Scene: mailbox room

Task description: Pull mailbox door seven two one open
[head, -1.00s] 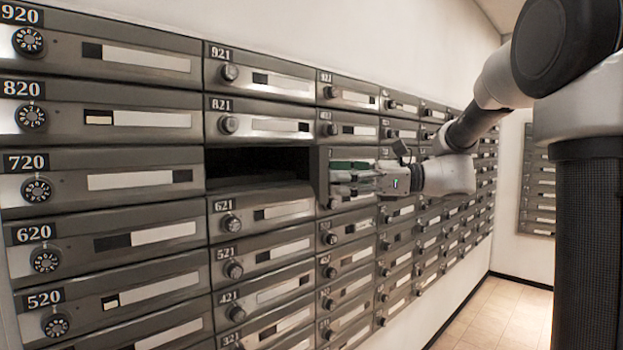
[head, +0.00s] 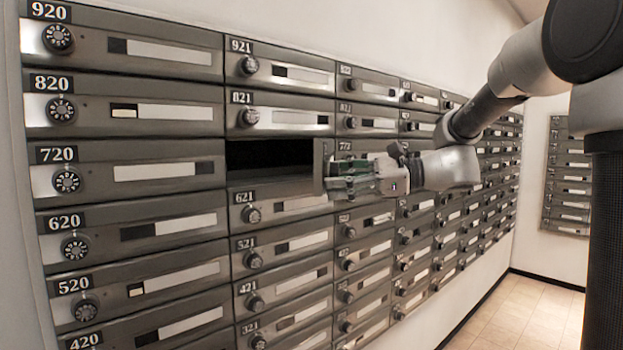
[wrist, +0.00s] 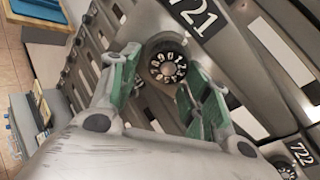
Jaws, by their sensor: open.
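Mailbox door 721 (head: 318,166) stands swung out from the wall in the head view, seen nearly edge-on, with the dark compartment opening (head: 270,160) left of it, between 821 and 621. The wrist view shows the door's grey front (wrist: 225,58), its 721 label and its round dial (wrist: 168,67). My gripper (head: 336,178) is at the right of the door, on its front side. In the wrist view its green-padded fingers (wrist: 163,72) are spread on either side of the dial. I cannot tell whether they touch the dial or door.
Shut mailboxes surround the opening, including 720 (head: 128,175), 821 (head: 282,118) and 621 (head: 285,206). Door 722 (wrist: 300,152) shows low right in the wrist view. The tiled floor (head: 525,315) is clear at the right.

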